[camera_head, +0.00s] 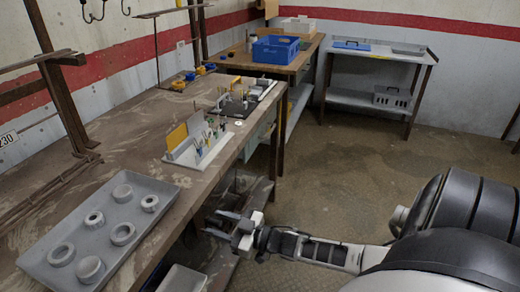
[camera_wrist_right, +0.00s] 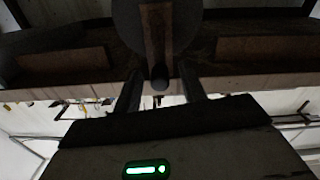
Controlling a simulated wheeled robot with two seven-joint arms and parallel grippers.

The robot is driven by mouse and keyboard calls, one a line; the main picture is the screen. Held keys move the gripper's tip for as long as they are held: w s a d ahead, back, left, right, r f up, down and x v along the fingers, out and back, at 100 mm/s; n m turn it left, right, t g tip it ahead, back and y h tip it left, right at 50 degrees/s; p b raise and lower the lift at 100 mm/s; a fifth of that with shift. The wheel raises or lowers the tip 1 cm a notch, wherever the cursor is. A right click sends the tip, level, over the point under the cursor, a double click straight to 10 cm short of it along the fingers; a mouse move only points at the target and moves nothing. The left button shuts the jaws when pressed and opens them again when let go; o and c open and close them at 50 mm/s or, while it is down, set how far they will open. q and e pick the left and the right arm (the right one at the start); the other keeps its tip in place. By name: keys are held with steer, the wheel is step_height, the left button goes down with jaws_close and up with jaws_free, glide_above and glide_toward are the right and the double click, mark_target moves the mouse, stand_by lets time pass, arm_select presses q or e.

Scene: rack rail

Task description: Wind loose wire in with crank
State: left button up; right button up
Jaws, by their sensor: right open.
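My right gripper (camera_head: 213,222) is open beside the bench's front edge, lower than the bench top. In the right wrist view its two fingers stand apart. A crank shows there as a brown arm (camera_wrist_right: 153,35) in front of a dark round disc (camera_wrist_right: 124,28), with a dark knob (camera_wrist_right: 160,82) at its lower end. The knob appears in the gap between the fingers; I cannot tell its depth or whether it touches them. The crank cannot be made out in the head view. I cannot make out the loose wire in either view. My left gripper is not in view.
The brown bench (camera_head: 205,181) carries a grey tray (camera_head: 40,262) with several ring parts and a white holder (camera_head: 190,160) with small tools. A blue crate (camera_head: 276,48) stands on a bench farther back. The floor (camera_head: 340,150) right of the bench is clear.

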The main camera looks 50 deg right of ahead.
steer(key=v, duration=1.5)
steer(key=w+a+f+m+g+h, duration=0.1)
steer(key=a+f+m+g+h, duration=0.15)
steer(key=a, duration=0.35)
steer(key=a+f+m+g+h, duration=0.1)
steer(key=a+g+h, duration=0.2)
steer(key=a, duration=0.2)
steer(key=s+a+r+g+h, duration=0.1)
steer(key=s+a+r+g, duration=0.6)
steer(key=s, duration=0.3)
steer(key=w+a+f+t+y, duration=0.2)
steer(key=w+a+f+t, duration=0.2)
steer(key=w+f+t, duration=0.2)
steer(key=shift+a+f+y, duration=0.3)
steer(key=shift+f+y, duration=0.05)
steer(key=shift+f, duration=0.35)
